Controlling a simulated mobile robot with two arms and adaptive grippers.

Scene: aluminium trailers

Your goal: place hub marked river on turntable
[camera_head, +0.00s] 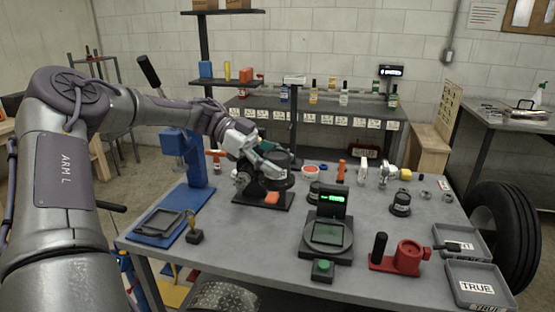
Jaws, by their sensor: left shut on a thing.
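My left gripper (268,161) reaches in over the back left of the grey workbench and is shut on a dark round piece that looks like a hub (279,176). A small pale label shows on it, too small to read. The hub is above or at a black stand (263,201) with an orange part; I cannot tell whether they touch. I cannot tell for sure whether this stand is the turntable. Other dark hubs stand on the bench, one at the right (401,205) and one at the middle (313,196). My right gripper is not in view.
A device with a green display (333,200) and a green button (323,269) stand at the front middle. A blue press (185,160) and black tray (163,223) are left.

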